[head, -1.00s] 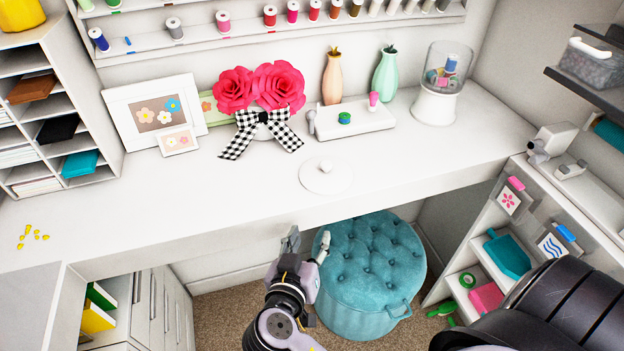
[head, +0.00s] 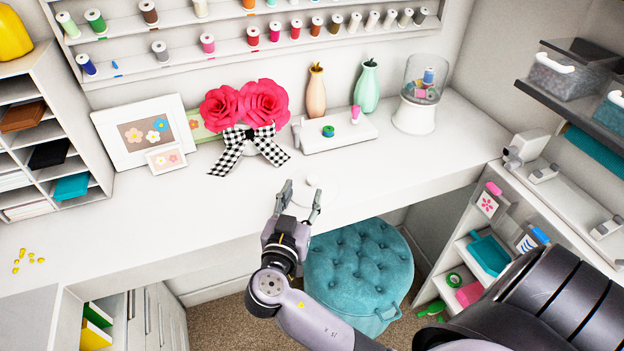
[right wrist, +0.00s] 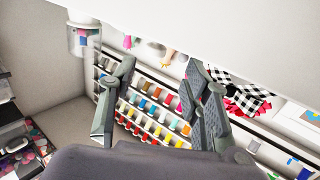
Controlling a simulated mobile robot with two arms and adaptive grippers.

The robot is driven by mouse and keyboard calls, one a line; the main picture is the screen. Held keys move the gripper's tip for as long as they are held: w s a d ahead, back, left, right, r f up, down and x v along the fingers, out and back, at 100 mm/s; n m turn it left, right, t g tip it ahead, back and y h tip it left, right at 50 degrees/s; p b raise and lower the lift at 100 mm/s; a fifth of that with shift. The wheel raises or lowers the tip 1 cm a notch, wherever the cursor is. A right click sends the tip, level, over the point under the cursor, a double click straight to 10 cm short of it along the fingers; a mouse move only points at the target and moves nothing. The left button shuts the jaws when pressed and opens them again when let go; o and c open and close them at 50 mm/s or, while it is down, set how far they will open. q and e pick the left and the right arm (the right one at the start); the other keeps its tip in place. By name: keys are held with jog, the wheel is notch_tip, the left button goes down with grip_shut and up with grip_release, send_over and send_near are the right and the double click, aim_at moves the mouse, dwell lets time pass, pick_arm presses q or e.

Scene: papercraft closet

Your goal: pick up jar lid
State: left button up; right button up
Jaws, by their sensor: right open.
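The jar lid, a flat white disc with a small round knob (head: 313,182), lies on the white desk near its front edge. My right gripper (head: 303,188) is open, its two fingertips spread at the front edge of the desk, overlapping the lid in the head view. Part of the disc is hidden behind the fingers. I cannot tell whether they touch it. In the right wrist view my open right gripper (right wrist: 160,66) has nothing between its fingers, and I cannot make out the lid there. My left gripper is not in view.
The white desk (head: 180,215) has clear room left of the lid. A teal tufted stool (head: 360,270) stands below the front edge.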

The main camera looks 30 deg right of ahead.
aim_at(312, 178)
jog(key=shift+x, duration=0.8)
jog(key=p+x, duration=0.2)
jog(key=x, duration=0.1)
jog(key=p+x, duration=0.1)
jog(key=x, duration=0.1)
jog(key=shift+s+d+r, duration=0.1)
jog(key=shift+s+d, duration=0.15)
jog(key=shift+s, duration=0.05)
jog(key=shift+w+d, duration=0.15)
jog(key=shift+c, duration=0.4)
grip_shut()
